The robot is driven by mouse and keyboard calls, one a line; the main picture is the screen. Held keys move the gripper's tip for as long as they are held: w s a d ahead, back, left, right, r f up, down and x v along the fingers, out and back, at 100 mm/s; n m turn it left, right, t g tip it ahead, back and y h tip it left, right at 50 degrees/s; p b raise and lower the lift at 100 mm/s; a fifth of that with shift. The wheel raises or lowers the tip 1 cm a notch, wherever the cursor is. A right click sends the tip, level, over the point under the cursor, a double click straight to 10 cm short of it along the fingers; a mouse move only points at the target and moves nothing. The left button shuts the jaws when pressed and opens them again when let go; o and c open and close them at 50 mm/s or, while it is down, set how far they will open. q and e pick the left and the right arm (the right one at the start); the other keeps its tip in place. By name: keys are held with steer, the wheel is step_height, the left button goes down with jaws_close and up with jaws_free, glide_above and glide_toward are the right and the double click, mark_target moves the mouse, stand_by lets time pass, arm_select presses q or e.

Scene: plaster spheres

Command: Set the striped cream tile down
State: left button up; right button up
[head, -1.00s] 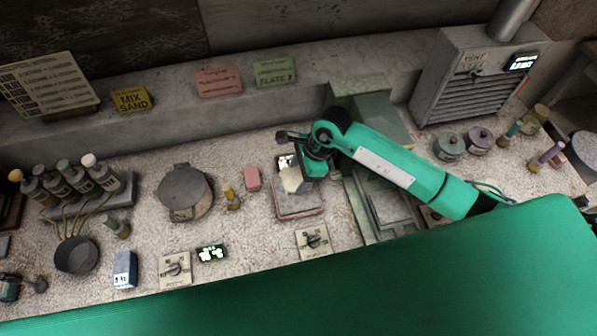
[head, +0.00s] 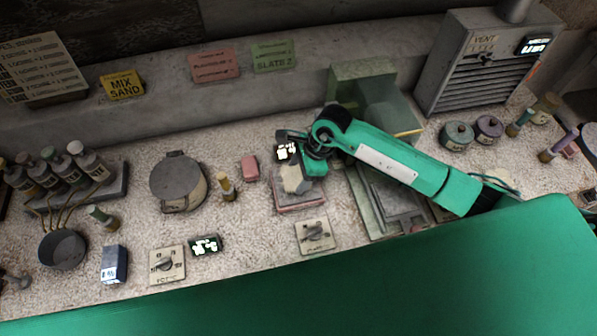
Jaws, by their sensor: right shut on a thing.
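The cream tile (head: 292,183) is small and pale; its stripes are too small to make out. My right gripper (head: 299,172) is shut on it, its arm coming in from the right. The tile is over the pink-edged square plate (head: 299,206), near the plate's back part. I cannot tell whether tile and plate touch. The gripper and wrist hide part of the tile and the plate's back edge. My left gripper is not in view.
A pink block (head: 250,168), an amber bottle (head: 225,186) and a round grey lidded pot (head: 179,181) stand to the left. A dial plate (head: 315,235) is in front. A green-framed machine (head: 364,82) stands close on the right. Speckled counter between them is bare.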

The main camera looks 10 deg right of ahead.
steer(key=shift+b, duration=0.65)
stand_by(1.2)
steer(key=shift+f+b, duration=0.7)
steer(key=shift+b, duration=0.05)
steer(key=o, duration=1.2)
steer(key=shift+r, duration=0.1)
steer(key=shift+r+p, duration=0.8)
steer(key=shift+r, duration=1.1)
steer(key=shift+s, duration=0.1)
